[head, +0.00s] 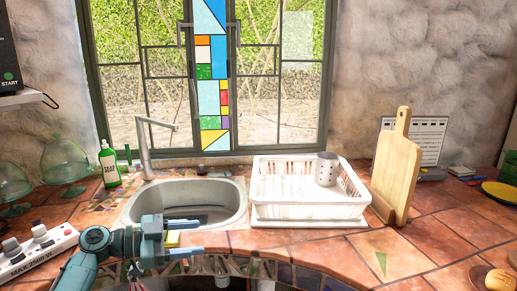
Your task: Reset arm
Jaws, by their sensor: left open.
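My left gripper (198,238) is in the lower left of the head view, in front of the sink. Its two blue-grey fingers point right and are spread apart. A small yellow piece (173,239) shows between the fingers near the palm; I cannot tell whether it is part of the gripper or a thing behind it. My left arm (93,243) comes in from the lower left, over the counter's front edge. My right gripper is not in view.
A sink (215,187) with a tap lies behind my gripper. A white dish rack (290,214), holding a grey holder (326,168), and an upright cutting board (397,170) stand right of it. A power strip (36,250), soap bottle (109,166) and glass domes (64,160) are left. The right front counter is mostly clear.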

